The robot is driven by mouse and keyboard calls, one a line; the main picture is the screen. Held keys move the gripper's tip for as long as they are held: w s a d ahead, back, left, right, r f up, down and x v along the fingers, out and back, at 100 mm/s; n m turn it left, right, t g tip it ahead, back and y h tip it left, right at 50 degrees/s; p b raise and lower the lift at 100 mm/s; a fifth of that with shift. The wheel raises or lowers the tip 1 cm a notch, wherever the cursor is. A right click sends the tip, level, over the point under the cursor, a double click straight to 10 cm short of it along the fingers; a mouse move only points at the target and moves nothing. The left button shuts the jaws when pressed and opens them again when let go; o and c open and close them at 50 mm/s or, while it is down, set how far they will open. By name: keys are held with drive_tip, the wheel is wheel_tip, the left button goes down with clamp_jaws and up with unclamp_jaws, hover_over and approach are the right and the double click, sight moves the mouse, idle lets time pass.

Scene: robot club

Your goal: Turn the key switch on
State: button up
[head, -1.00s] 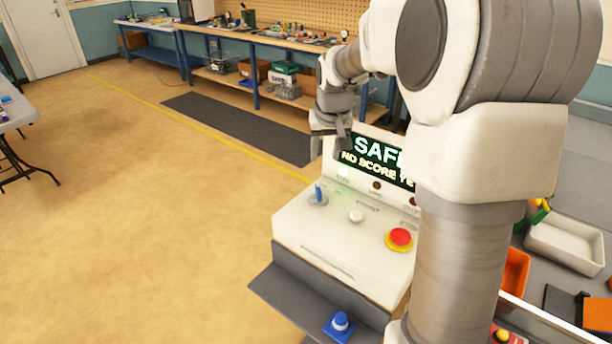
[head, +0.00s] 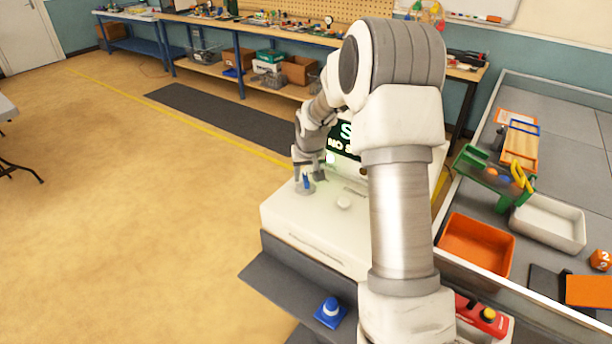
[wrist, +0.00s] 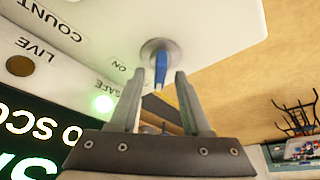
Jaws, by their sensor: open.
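The key switch, a blue key (head: 306,181) in a round grey base, is at the left of the white console (head: 285,222). In the wrist view the blue key (wrist: 160,66) stands between the tips of my open gripper (wrist: 160,76), with a visible gap on each side. My gripper (head: 308,176) is just over the switch in the head view. ON and SAFE labels are printed near the key. A green lamp (wrist: 104,103) glows by the SAFE label. The display (head: 343,141) is lit in green and partly hidden by my arm.
A white button (head: 343,203) is right of the key. On the right are an orange bin (head: 477,246) and a white tray (head: 549,223).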

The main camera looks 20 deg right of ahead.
drive_tip(key=shift+w+f, duration=0.15)
drive_tip(key=shift+f, duration=0.2)
clamp_jaws()
